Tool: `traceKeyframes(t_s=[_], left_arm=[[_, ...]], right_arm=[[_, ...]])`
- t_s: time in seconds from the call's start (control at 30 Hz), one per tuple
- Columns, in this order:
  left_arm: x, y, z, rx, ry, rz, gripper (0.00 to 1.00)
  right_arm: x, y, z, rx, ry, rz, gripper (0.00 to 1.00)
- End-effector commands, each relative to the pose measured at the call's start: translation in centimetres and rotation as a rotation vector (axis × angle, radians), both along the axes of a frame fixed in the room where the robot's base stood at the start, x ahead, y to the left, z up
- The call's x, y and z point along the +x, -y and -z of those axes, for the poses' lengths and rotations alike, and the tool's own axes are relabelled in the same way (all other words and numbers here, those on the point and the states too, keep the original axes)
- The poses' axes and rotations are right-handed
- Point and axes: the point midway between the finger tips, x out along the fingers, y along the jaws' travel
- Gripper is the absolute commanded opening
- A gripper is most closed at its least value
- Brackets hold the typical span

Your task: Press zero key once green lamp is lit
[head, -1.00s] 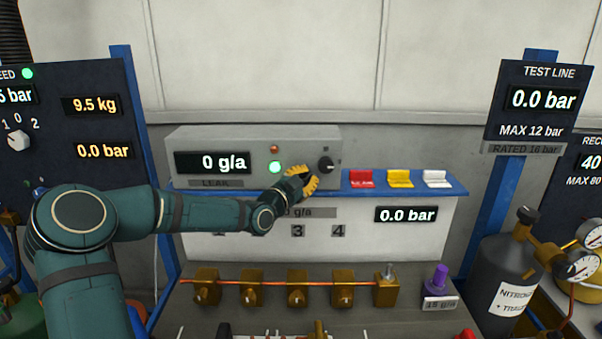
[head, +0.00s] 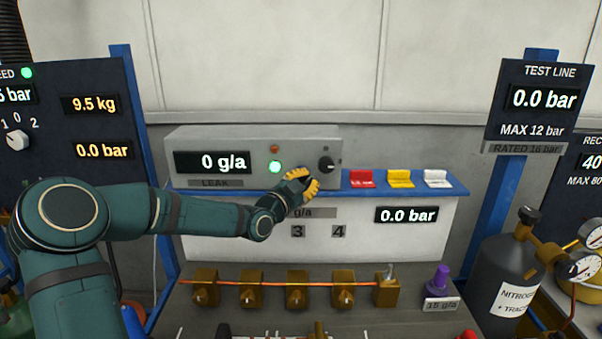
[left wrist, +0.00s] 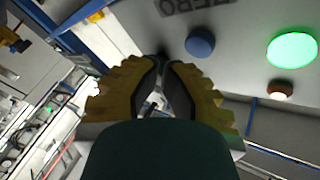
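The grey leak detector box (head: 220,142) stands on the blue shelf and its display reads 0 g/a. Its green lamp (head: 275,167) is lit; the lamp also glows in the left wrist view (left wrist: 292,50). The blue round zero key (left wrist: 200,42), beside a ZERO label (left wrist: 190,6), shows in the left wrist view. The key cannot be made out in the head view. My left gripper (head: 302,181) is at the box's lower right front. In the left wrist view its yellow fingers (left wrist: 163,62) meet at the tips, empty, close to the key, with no contact visible.
A small orange-brown lamp (head: 274,149) sits above the green one. A black knob (head: 326,165) is just above my left gripper. Brass valves (head: 297,290) line the bench below.

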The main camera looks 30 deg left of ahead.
Motion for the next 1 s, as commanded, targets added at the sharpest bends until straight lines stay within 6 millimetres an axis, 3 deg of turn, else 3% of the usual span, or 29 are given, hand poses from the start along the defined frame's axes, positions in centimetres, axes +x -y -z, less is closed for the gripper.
traceKeyframes(t_s=[0.5, 1.0], left_arm=[[-3.6, 2.1, 0.1, 0.001, -0.002, -0.001, 0.0], [-3.7, 2.2, 0.1, 0.0, -0.001, -0.001, 0.0]], right_arm=[[0.0, 0.0, 0.4, 0.0, 0.0, 0.0, 0.48], [0.0, 0.0, 0.4, 0.0, 0.0, 0.0, 0.48]])
